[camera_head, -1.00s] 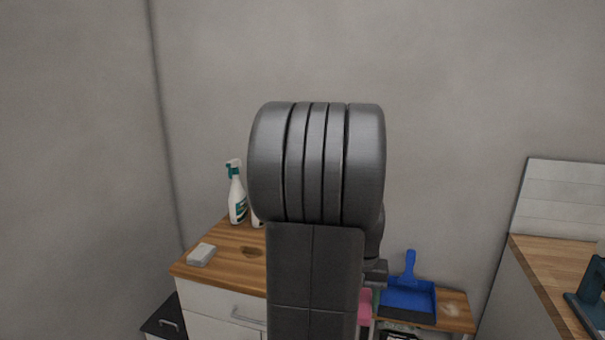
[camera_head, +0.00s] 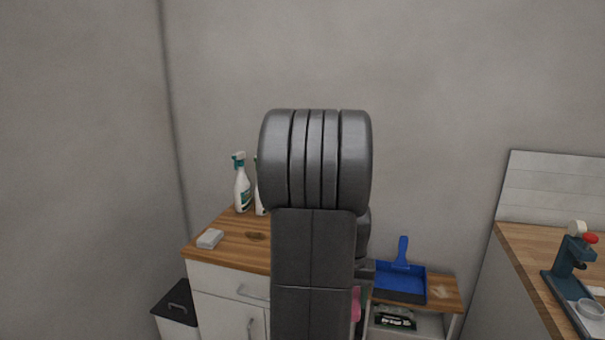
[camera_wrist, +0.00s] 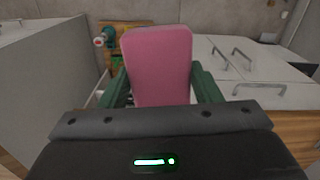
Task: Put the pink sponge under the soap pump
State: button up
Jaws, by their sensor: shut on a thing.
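The pink sponge (camera_wrist: 158,62) stands upright between the green fingers of my gripper (camera_wrist: 160,88) in the wrist view. My gripper is shut on it. In the head view only a small strip of the pink sponge (camera_head: 356,304) shows beside my arm, which hides the gripper itself. I cannot make out a soap pump in either view.
A wooden-topped cabinet (camera_head: 222,254) holds a grey-white block (camera_head: 210,239) and spray bottles (camera_head: 242,183). A blue dustpan (camera_head: 400,281) lies on a lower shelf to the right. A counter (camera_head: 522,262) with a dark teal device (camera_head: 570,262) stands far right.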

jog(key=w+a+f+n, duration=0.2)
jog(key=w+a+f, duration=0.85)
jog(key=f, duration=0.25)
jog(key=s+f, duration=0.4)
jog(key=f, duration=0.2)
jog(key=shift+s, duration=0.3)
jog(key=shift+a+f, duration=0.1)
